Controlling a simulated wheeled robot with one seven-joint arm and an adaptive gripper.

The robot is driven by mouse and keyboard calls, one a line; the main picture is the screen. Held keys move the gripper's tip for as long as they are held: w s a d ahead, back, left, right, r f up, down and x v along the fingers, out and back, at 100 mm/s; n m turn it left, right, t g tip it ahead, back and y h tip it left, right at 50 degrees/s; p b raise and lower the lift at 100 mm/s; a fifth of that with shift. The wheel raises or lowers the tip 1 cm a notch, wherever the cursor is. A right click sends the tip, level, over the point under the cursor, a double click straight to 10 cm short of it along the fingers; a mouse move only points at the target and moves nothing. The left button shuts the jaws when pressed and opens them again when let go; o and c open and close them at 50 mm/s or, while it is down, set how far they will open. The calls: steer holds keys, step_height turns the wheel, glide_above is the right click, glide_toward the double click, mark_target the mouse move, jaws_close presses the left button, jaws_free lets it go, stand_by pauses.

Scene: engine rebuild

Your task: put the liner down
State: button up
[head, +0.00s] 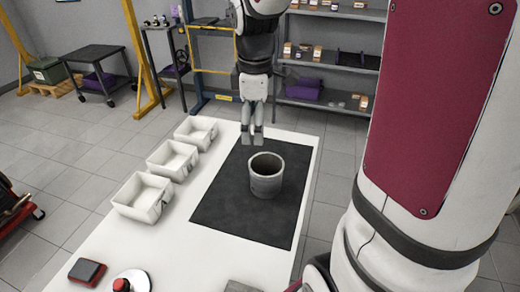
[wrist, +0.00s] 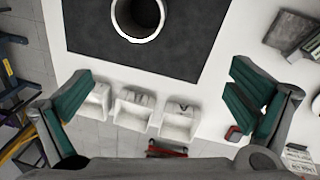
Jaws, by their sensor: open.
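The liner is a grey open cylinder (head: 266,175) that stands upright on the black mat (head: 226,213) on the white table. In the wrist view the liner (wrist: 119,25) is cut off by the top edge, with its round mouth toward the camera. My gripper (head: 252,140) is above the far left part of the mat, to the left of and behind the liner, and apart from it. In the wrist view my gripper's green-padded fingers (wrist: 160,94) are spread wide with nothing between them.
Three white bins (head: 173,159) line the table's left side. Bare white table (head: 158,241) lies between bins and mat. Shelves (head: 331,58) stand behind.

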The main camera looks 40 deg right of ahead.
steer(key=s+a+r+m+t, duration=0.1)
steer(key=s+a+r+m, duration=0.3)
steer(key=s, duration=0.4)
steer(key=s+a+r+m+t, duration=0.2)
steer(key=s+a+m, duration=0.4)
steer(key=s, duration=0.3)
steer(key=shift+a+r+t+y, duration=0.3)
steer(key=shift+a+r+y, duration=0.15)
steer(key=shift+r, duration=0.4)
